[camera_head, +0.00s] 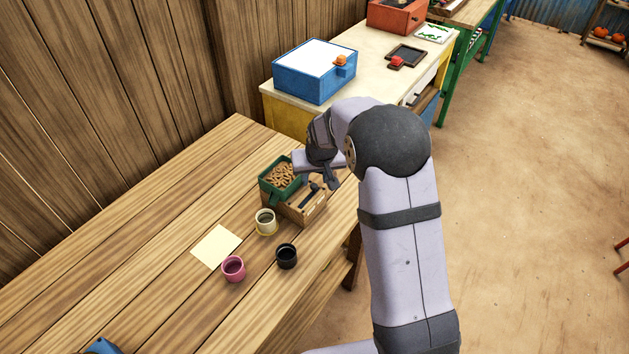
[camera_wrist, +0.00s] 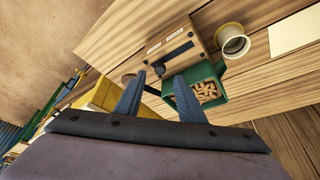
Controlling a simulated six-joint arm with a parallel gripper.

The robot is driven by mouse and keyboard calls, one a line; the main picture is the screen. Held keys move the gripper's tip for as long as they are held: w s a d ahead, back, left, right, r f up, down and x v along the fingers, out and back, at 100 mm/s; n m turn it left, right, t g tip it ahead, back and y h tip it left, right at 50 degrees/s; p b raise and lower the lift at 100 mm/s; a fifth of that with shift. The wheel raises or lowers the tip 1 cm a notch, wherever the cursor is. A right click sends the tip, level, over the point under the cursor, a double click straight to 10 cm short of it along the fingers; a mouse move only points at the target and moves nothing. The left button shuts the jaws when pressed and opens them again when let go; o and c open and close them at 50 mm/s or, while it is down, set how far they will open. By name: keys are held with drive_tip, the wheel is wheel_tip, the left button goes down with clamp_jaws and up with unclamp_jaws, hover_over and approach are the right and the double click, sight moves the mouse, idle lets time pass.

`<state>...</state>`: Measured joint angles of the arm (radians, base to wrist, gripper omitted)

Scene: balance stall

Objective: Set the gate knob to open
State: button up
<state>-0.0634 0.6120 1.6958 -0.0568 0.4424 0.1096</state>
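A wooden gate box (camera_head: 314,207) stands on the table with a black lever knob (camera_head: 309,188) on its top. In the wrist view the black knob (camera_wrist: 177,57) is a dark bar on the box (camera_wrist: 160,48), between its centre and two small white labels too small to read. A green bin (camera_head: 268,189) of brown pieces adjoins the box; the bin (camera_wrist: 222,70) also shows in the wrist view. My gripper (camera_head: 331,180) is above the far right side of the box. In the wrist view my gripper (camera_wrist: 159,75) has its fingers apart, empty, and not on the knob.
A cream cup (camera_head: 265,229), a pink cup (camera_head: 233,274) and a black cup (camera_head: 287,262) stand nearer, beside a pale sheet (camera_head: 215,246). A blue box (camera_head: 305,88) sits on the table behind.

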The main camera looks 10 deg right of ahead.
sight(314, 186)
drive_tip(key=shift+p+x, duration=0.7)
drive_tip(key=shift+x, duration=1.65)
clamp_jaws()
